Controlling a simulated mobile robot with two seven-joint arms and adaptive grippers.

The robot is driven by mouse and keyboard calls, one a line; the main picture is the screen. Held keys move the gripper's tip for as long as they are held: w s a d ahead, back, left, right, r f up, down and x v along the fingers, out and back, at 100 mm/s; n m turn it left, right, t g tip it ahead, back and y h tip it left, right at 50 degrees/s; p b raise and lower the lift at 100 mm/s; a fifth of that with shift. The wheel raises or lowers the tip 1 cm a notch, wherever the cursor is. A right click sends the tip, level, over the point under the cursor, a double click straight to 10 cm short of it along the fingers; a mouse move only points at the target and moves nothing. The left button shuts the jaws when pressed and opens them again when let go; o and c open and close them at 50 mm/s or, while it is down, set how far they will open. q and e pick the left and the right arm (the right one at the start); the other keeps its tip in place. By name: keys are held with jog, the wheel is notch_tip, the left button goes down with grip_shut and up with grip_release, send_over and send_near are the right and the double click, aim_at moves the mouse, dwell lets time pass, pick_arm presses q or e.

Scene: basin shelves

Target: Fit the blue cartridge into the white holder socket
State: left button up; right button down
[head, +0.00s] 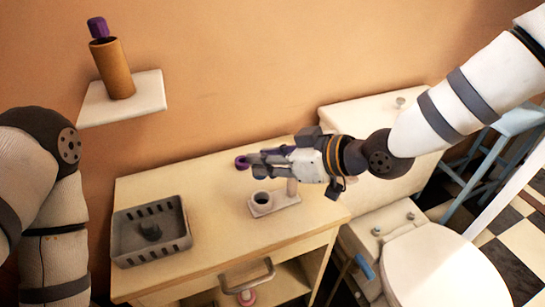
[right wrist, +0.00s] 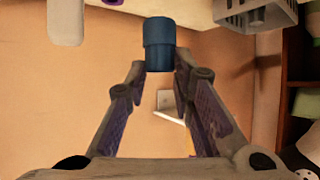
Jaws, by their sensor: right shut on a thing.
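The blue cartridge (right wrist: 158,45) is a short dark-blue cylinder with a wider band. In the right wrist view it sits between the fingertips of my right gripper (right wrist: 157,68), which is shut on it. In the head view the right gripper (head: 256,164) is over the table, behind and above the white holder socket; I cannot make out the cartridge clearly there. The cartridge is apart from the socket. My left gripper is out of view.
A grey slotted basket (head: 180,245) stands at the table's left; it also shows in the right wrist view (right wrist: 255,14). A purple round thing (head: 242,162) is near the right fingertips. A wall shelf (head: 150,92) holds a brown cup (head: 115,75). The table's (head: 215,235) middle front is clear.

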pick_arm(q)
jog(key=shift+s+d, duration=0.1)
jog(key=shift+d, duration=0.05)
pick_arm(e)
jog(key=shift+s+d, duration=0.1)
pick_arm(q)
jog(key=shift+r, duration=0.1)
pick_arm(e)
notch_tip(320, 180, down, 6)
jog(key=shift+r+b, duration=0.1)
jog(key=shift+b, duration=0.45)
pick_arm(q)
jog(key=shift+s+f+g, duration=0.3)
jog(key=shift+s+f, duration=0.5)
pick_arm(e)
jog(key=shift+f, duration=0.35)
jog(key=shift+f, duration=0.25)
jog(key=shift+f, duration=0.3)
jog(key=shift+f, duration=0.3)
